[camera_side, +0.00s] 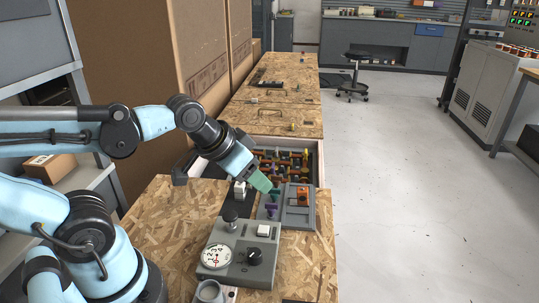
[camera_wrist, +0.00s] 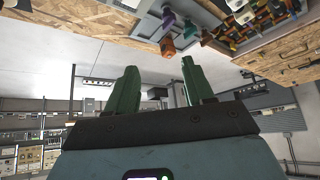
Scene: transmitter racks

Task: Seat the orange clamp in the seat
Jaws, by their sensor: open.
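The orange clamp (camera_side: 303,194) is at the upper part of a grey fixture plate (camera_side: 297,218) on the wooden bench, in the side view. In the wrist view an orange piece (camera_wrist: 167,46), probably the same clamp, shows beyond the fingers. I cannot tell which recess is the seat, or whether the clamp rests in one. My gripper (camera_side: 263,182) has green fingers and is above the bench, left of the clamp and apart from it. In the wrist view my gripper (camera_wrist: 161,84) is open, with nothing between its fingers.
A bin of coloured parts (camera_side: 285,160) lies behind. A grey box with a dial (camera_side: 217,256), a black knob and a lever stands in front. Cardboard boxes (camera_side: 140,60) rise at left; open floor lies right.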

